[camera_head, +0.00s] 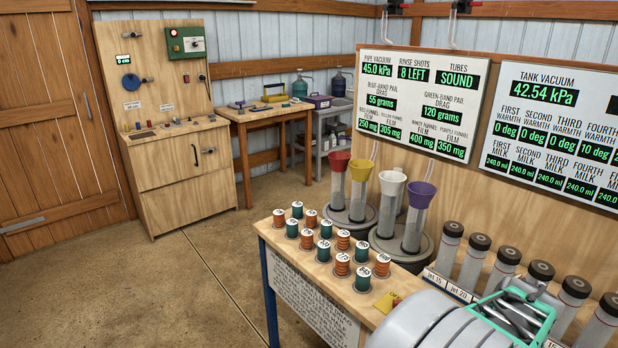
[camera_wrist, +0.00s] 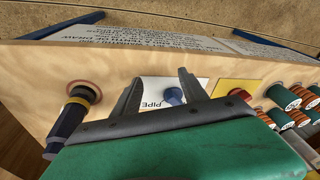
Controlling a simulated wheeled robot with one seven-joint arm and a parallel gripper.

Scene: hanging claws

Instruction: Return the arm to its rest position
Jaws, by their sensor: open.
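My gripper (camera_wrist: 160,77) shows in the wrist view with its two dark fingers apart and nothing visible between them. It is over a wooden bench top (camera_wrist: 40,85). Beyond the fingers lies a white card marked PIPE (camera_wrist: 152,90) with a blue object (camera_wrist: 173,96) on it. My pale arm and a teal part of it fill the lower right of the head view, at the bench's near end. The fingertips cannot be made out clearly there.
Green and orange spools (camera_head: 325,229) stand on the bench, with coloured funnels (camera_head: 421,194) behind. Dark-capped tubes (camera_head: 508,257) line the right. A yellow card (camera_wrist: 236,90) and a dark handled tool (camera_wrist: 70,120) flank my fingers. Open floor (camera_head: 150,290) lies left.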

